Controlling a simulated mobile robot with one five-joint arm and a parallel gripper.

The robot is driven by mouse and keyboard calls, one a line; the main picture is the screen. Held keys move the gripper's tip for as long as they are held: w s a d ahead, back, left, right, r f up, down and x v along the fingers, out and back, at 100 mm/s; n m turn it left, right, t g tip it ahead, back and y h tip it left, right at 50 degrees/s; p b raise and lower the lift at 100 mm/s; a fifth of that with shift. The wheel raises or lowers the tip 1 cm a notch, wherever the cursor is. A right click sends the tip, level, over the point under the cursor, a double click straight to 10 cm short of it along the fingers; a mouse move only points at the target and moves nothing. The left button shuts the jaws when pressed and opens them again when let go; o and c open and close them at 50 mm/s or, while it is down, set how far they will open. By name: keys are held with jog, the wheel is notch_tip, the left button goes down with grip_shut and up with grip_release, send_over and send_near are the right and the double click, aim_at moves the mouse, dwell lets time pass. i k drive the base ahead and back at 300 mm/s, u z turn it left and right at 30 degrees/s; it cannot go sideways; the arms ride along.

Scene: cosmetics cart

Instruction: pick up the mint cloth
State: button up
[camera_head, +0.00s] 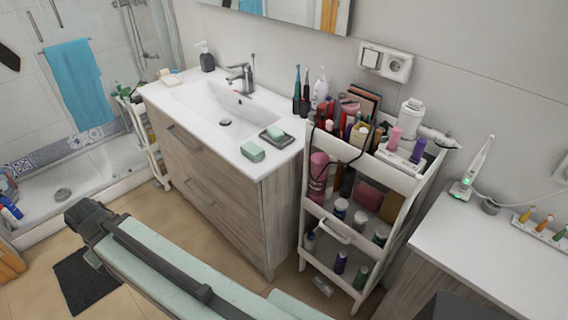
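A small mint block-like item (252,151), which may be the folded mint cloth, lies on the front edge area of the white washbasin top. A paler mint item (275,133) sits just behind it in a dark dish (284,140); I cannot tell whether it is cloth or soap. My pale-green and black arm (160,268) crosses the lower left, in front of the vanity and apart from both items. Its dark joint (88,218) shows, but no gripper fingers can be made out.
The white basin (190,95) sits on a wood-fronted vanity (225,205). A tall white cart (385,175) crowded with cosmetics stands close at its right. A white counter (480,250) is at the far right. A blue towel (73,78) hangs by the shower.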

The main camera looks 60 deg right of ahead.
aim_at(253, 151)
jog(key=k, duration=0.95)
jog(key=u, duration=0.7)
jog(key=i, duration=1.35)
jog(key=z, duration=2.65)
